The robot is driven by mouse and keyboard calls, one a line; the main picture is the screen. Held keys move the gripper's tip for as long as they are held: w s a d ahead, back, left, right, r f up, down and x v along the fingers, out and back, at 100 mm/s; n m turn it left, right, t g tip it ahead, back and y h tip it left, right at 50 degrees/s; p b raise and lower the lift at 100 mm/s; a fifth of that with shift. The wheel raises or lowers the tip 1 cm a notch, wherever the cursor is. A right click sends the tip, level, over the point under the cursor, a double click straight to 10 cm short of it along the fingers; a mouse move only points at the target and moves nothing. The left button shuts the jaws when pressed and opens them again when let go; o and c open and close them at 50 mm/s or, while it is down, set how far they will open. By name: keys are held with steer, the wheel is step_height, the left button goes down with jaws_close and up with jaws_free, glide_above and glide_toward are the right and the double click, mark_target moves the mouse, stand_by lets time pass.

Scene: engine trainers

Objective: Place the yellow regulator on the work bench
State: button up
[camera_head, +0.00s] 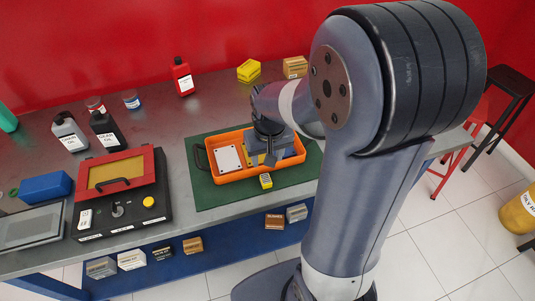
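My gripper (270,156) points down over the orange tray (237,178) on the work bench (215,104). Its fingers are small and dark here, and I cannot tell whether they are open or shut. Several yellow things show, and I cannot tell for sure which is the yellow regulator. Yellow also shows inside the tray beside the fingers, partly hidden. A larger yellow item (248,70) sits at the back of the bench, clear of my arm.
The tray rests on a green mat (205,190). It also holds a white plate (229,159) and grey parts. A red bottle (182,77) stands behind. Bare bench lies between bottles and mat.

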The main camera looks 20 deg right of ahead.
mark_target(266, 178)
steer(key=shift+w+d+f+b, duration=0.15)
steer(key=shift+f+b, duration=0.25)
steer(key=shift+b, duration=0.2)
steer(key=shift+w+f+p, duration=0.1)
steer(key=shift+w+f, duration=0.1)
steer(key=shift+f, duration=1.55)
steer(key=shift+w+f+p, duration=0.15)
steer(key=shift+w+f, duration=0.05)
steer(key=shift+f, duration=1.5)
steer(key=shift+w+f+p, duration=0.1)
steer(key=shift+w+f, duration=0.1)
steer(key=shift+f, duration=1.55)
jaws_close()
